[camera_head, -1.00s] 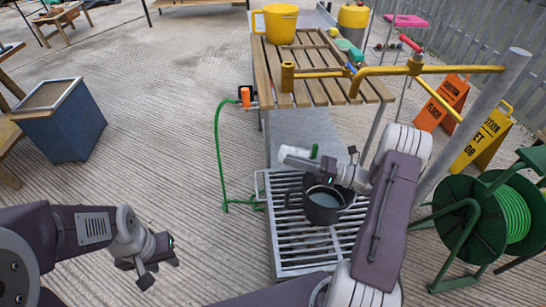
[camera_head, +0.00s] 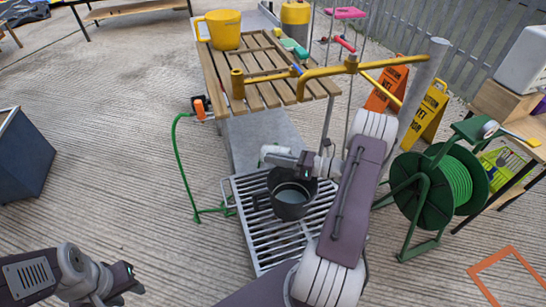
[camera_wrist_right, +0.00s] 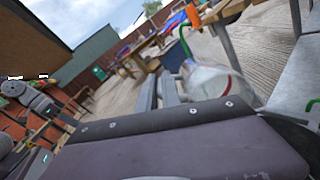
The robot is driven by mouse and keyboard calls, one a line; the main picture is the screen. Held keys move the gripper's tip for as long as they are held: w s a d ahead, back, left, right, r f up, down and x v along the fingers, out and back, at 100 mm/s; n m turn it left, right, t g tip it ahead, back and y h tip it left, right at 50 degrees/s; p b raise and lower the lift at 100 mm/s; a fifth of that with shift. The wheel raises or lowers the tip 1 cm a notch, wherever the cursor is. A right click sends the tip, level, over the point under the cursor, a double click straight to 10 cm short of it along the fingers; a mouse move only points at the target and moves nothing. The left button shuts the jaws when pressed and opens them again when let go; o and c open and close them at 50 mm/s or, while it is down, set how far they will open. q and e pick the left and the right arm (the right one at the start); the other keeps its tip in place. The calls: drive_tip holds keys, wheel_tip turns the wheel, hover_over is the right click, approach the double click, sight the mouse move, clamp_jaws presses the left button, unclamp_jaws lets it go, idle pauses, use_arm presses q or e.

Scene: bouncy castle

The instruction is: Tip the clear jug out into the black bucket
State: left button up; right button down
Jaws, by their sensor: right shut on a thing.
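The black bucket (camera_head: 291,209) stands upright on the metal grate (camera_head: 262,235), with a grey, liquid-like surface inside. My right gripper (camera_head: 284,158) is just above and behind the bucket's rim, shut on the clear jug. In the head view only a small pale part of the jug (camera_head: 270,150) shows beside the gripper. In the right wrist view the clear jug (camera_wrist_right: 212,84) is see-through with a red line, partly hidden by my gripper's body. Its exact tilt and contents I cannot tell. My left gripper (camera_head: 124,285) is open and empty over the concrete at lower left.
A slatted wooden table (camera_head: 265,75) with a yellow jug (camera_head: 222,30) stands behind the grate. A yellow pipe (camera_head: 325,70) crosses above its front. A green hose reel (camera_head: 440,190) is close on the right. Open concrete lies to the left.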

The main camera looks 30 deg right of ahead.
drive_tip(key=w+a+g+h+p, duration=0.1)
drive_tip(key=p, duration=0.1)
drive_tip(key=g+h+p, duration=0.1)
drive_tip(key=g+p, duration=0.1)
drive_tip(key=shift+w+a+f+h, duration=0.25)
drive_tip(key=shift+w+a+h, duration=0.15)
wheel_tip(320, 180, down, 11)
drive_tip(key=w+g+h+p, duration=0.1)
drive_tip(key=g+h+p, duration=0.85)
drive_tip(key=p, duration=0.65)
drive_tip(key=shift+g, duration=0.35)
drive_tip(key=r+p, duration=0.1)
drive_tip(key=r, duration=0.1)
drive_tip(key=r+p, duration=0.3)
drive_tip(key=p, duration=0.1)
drive_tip(key=shift+s+a+r, duration=0.1)
drive_tip(key=shift+a+r, duration=0.2)
drive_tip(key=shift+r, duration=0.1)
